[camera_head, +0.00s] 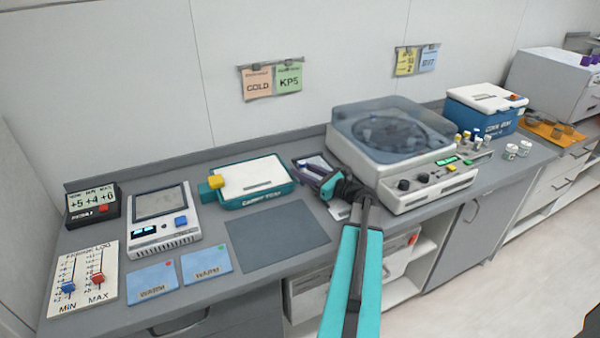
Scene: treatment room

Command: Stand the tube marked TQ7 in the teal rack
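My gripper (320,179) is over the middle of the counter, just right of a white-topped teal box (252,203). Its fingers point left, over a small dark tray or pad with purple and white on it, and they are too small to tell open from shut. Small tubes with yellow, blue and white caps (467,137) stand right of the centrifuge. I cannot read any TQ7 mark on them. No teal rack can be made out clearly; the teal box has a closed white top and a yellow block at its left end.
A centrifuge (405,178) with a clear lid stands right of my gripper. A blue cooler box (484,120) and two white jars (517,149) are farther right. A grey mat (277,242) lies bare in front of the teal box. Instruments and blue cards (152,282) fill the left.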

